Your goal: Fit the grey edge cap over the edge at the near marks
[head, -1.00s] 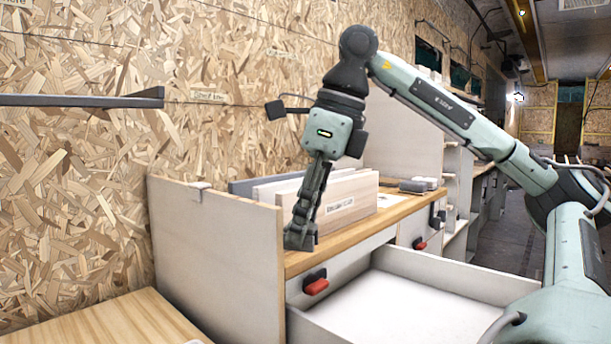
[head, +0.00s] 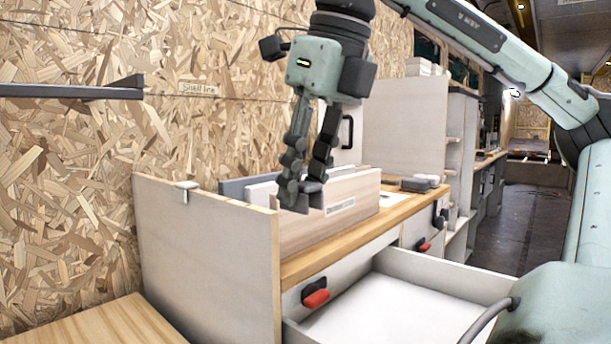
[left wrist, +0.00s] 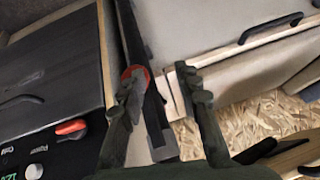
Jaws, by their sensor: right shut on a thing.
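My right gripper (head: 308,183) points down in the head view, shut on a small dark grey piece, which looks like the grey edge cap (head: 300,200). The fingers partly hide it. It appears close to the top near corner of an upright pale panel (head: 215,255), slightly above and right of it; the gap in depth is unclear. A small light clip-like piece (head: 187,187) sits on the panel's top edge, further back. I cannot make out the near marks. My left gripper (left wrist: 159,80) shows in the left wrist view, its fingers apart, over a dark bar (left wrist: 133,45).
Boards (head: 330,212) stand on the wooden counter (head: 400,208) behind the gripper. An open white drawer (head: 400,305) juts out below. A dark shelf bar (head: 70,91) is at left. In the left wrist view a black unit with a red switch (left wrist: 70,127) is at left.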

